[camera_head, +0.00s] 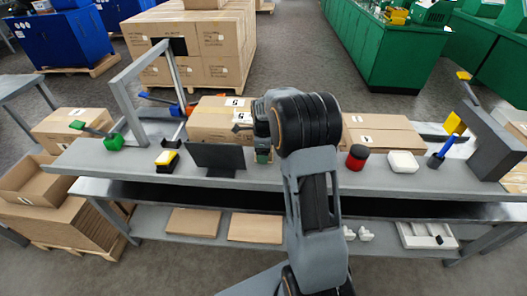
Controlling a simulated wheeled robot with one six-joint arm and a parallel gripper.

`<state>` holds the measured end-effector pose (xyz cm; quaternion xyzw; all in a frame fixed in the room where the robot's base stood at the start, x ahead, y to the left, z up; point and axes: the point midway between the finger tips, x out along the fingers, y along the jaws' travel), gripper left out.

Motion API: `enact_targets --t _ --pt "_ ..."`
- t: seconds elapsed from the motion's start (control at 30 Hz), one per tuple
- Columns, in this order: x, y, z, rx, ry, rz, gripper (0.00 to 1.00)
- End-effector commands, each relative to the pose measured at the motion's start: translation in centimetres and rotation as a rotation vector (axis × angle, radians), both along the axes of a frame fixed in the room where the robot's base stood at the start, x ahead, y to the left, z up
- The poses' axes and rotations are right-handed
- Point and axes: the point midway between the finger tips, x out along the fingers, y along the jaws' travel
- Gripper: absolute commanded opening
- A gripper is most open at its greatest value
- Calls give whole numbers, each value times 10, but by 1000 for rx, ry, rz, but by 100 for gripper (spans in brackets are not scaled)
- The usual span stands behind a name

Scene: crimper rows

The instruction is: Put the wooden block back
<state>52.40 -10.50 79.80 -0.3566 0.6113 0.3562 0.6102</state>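My gripper (260,118) is above the middle of the grey workbench (310,178), mostly hidden behind the dark wrist of my own arm. Its fingers are too small and covered to show whether they are open or shut, or whether anything is between them. I cannot make out a separate wooden block on the benchtop. A small grey-green item (263,155) stands on the bench just below the gripper. Two flat wooden-coloured boards, one on the left (193,222) and one on the right (255,228), lie on the lower shelf.
A dark panel (215,158) and a yellow-black item (167,161) stand left of my gripper. A red-black cylinder (356,158), a white box (403,162) and a dark grey stand (488,142) are to the right. Cardboard boxes (382,133) are behind the bench.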

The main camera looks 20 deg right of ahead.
Motion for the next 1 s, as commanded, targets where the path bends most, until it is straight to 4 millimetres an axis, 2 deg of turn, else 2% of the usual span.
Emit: enact_targets --t 0.23,0.37,0.8,1.0 --pt "0 0 2 0 -1 0 72" --pt "1 0 14 -1 -4 0 72" --pt "0 0 94 -1 -3 0 72" --pt "0 0 116 0 -1 1 72"
